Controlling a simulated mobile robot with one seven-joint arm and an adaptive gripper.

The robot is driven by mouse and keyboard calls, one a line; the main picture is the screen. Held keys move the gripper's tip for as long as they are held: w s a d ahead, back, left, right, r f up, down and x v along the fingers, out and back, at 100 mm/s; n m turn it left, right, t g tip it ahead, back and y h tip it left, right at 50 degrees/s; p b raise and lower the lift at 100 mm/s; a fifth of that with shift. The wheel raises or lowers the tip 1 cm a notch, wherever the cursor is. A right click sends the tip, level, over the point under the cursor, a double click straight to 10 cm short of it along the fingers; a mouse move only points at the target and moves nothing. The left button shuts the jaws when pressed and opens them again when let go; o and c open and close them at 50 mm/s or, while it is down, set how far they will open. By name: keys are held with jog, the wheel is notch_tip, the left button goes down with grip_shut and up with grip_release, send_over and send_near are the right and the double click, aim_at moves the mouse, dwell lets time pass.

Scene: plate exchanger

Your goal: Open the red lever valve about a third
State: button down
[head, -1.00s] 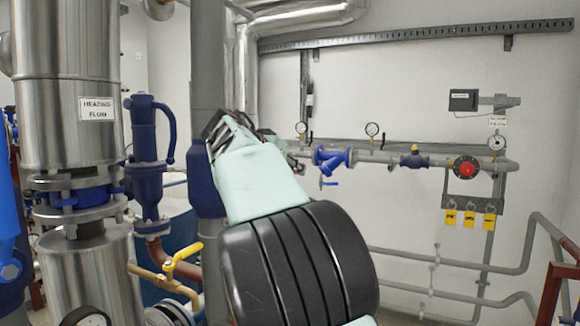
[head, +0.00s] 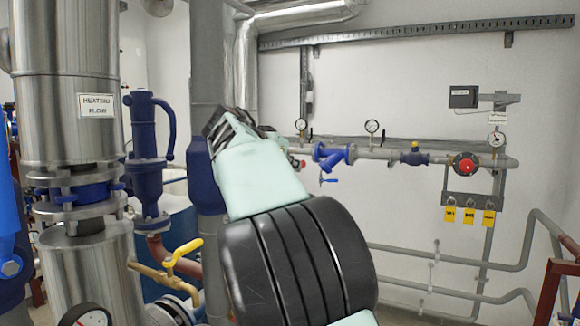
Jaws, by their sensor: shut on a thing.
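My gripper (head: 216,124) shows from behind at the end of my pale arm, in the middle of the head view. Its dark fingers point up and left, in front of the grey and blue vertical pipe. They look shut, but the grip itself is hidden by the wrist. A small red part (head: 300,163) shows just right of my wrist, on the wall pipe line. It may be part of the red lever valve, most of which is hidden. How far the valve is open cannot be seen.
The wall pipe carries a blue strainer (head: 333,157), gauges and a round red device (head: 466,165) at right. A yellow lever (head: 184,256) stands below left of my arm. A steel column (head: 66,100) and a blue valve body (head: 150,165) stand at left.

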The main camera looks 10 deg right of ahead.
jog(key=shift+b, duration=0.5)
jog(key=t+b, duration=0.1)
jog(key=b, duration=0.2)
jog(key=shift+a+r+h+b, duration=0.1)
jog(key=shift+r+h+b, duration=0.2)
jog(key=shift+r, duration=0.1)
jog(key=r+b, duration=0.1)
jog(key=b, duration=0.1)
jog(key=t+h+b, duration=0.1)
jog(key=b, duration=0.1)
jog(key=shift+s+a+r, duration=0.15)
jog(key=shift+s+r, duration=0.1)
jog(key=shift+r, duration=0.1)
jog(key=r+b, duration=0.1)
jog(key=b, duration=0.1)
jog(key=r+t+h+b, duration=0.1)
jog(key=b, duration=0.1)
jog(key=s+r+t+b, duration=0.1)
jog(key=b, duration=0.1)
jog(key=shift+a, duration=0.3)
jog(key=shift+s+a+r+t+h+b, duration=0.1)
jog(key=shift+r+t+h+b, duration=0.15)
jog(key=shift+r+b, duration=0.15)
jog(key=shift+s+a+r+t+h+b, duration=0.1)
jog(key=shift+r+t+h+b, duration=0.05)
jog(key=shift+r+h+b, duration=0.15)
jog(key=c, duration=1.9)
grip_release()
jog(key=shift+c, duration=0.2)
jog(key=shift+f, duration=0.1)
